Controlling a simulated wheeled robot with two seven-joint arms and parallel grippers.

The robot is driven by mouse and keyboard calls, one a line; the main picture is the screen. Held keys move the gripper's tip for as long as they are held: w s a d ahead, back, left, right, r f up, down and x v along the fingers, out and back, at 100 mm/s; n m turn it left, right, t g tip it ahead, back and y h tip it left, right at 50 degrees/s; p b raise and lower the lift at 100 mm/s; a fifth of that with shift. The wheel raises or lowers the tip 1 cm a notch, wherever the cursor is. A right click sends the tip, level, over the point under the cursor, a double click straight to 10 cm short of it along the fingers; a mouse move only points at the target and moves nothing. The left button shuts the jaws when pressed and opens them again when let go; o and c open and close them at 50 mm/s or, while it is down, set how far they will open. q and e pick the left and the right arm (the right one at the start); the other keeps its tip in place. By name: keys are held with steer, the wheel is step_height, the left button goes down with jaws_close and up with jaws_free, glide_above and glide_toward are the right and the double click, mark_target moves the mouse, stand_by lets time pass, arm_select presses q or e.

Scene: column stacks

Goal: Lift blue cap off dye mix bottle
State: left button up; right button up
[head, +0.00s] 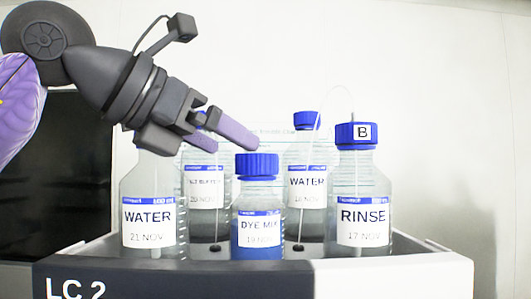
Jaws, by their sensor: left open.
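The dye mix bottle (259,224) is a small clear bottle with blue liquid and a label reading DYE MIX, standing upright at the front centre of the tray. Its ribbed blue cap (257,167) sits on its neck. My left gripper (236,147) reaches in from the upper left, with purple finger pads. It is open and empty, with its fingertips above and to the left of the blue cap, and I see no contact. How far apart they are in depth I cannot tell. My right gripper is not in view.
The white and dark tray (390,280) holds other bottles: front-left water (148,215), salt buffer (203,190) behind, rear water (307,185), and rinse (363,215) at right. Thin tubing rises near the right bottles. Free space lies above the tray at right.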

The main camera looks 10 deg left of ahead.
mark_target(255, 157)
arm_select(q)
steer(key=p+x, duration=0.1)
steer(key=x, duration=0.2)
steer(key=p+x, duration=0.1)
steer(key=x, duration=0.2)
steer(key=shift+w+a+r+p, duration=0.2)
steer(key=shift+r+p, duration=0.05)
steer(key=shift+p, duration=0.15)
steer(key=shift+f, duration=0.1)
steer(key=shift+s, duration=0.1)
steer(key=shift+c, duration=0.7)
steer(key=c, duration=0.8)
step_height(255, 157, up, 9)
steer(key=shift+d, duration=0.15)
steer(key=shift+c, duration=0.3)
steer(key=shift+r, duration=0.55)
